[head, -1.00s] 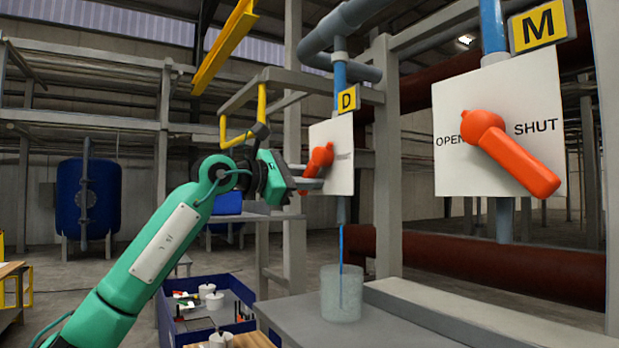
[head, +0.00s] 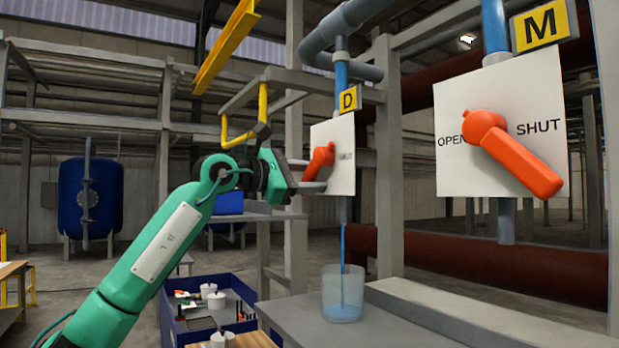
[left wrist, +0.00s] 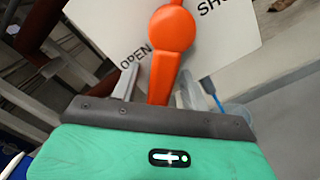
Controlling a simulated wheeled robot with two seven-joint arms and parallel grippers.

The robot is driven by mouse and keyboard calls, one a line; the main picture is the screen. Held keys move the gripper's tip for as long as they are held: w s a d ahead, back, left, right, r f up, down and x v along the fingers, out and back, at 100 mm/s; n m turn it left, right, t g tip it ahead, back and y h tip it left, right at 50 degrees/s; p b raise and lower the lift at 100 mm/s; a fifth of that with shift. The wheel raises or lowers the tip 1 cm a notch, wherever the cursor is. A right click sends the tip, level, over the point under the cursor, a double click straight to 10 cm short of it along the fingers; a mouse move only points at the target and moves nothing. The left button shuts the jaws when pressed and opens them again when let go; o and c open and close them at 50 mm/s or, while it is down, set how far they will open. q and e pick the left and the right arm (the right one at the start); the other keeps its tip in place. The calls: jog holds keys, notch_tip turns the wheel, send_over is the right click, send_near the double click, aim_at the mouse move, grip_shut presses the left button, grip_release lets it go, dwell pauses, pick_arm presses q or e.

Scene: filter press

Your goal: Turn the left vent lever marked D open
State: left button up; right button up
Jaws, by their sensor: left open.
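The orange D lever (head: 319,160) is on a white plate (head: 343,175) under a yellow D sign (head: 348,99). Its handle slants down and left, on the side of the word OPEN. In the left wrist view the lever (left wrist: 172,30) runs down between the fingers of my left gripper (left wrist: 158,88), which are apart with a finger on each side. In the head view my left gripper (head: 309,176) is at the plate by the handle's lower end. Blue liquid streams from the pipe below the plate into a clear beaker (head: 342,285). My right gripper is not in view.
At the right, a larger orange M lever (head: 515,155) points down toward SHUT on its own plate (head: 460,110). The grey bench (head: 300,315) holds the beaker. A grey post (head: 387,160) stands just right of the D plate. A blue bin (head: 168,320) stands lower left.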

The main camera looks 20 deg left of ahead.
pick_arm(q)
jog(key=b+v, duration=0.5)
jog(key=v, duration=0.8)
jog(key=shift+s+a+b, duration=0.25)
jog(key=shift+s+b, duration=0.05)
jog(key=shift+b, duration=0.05)
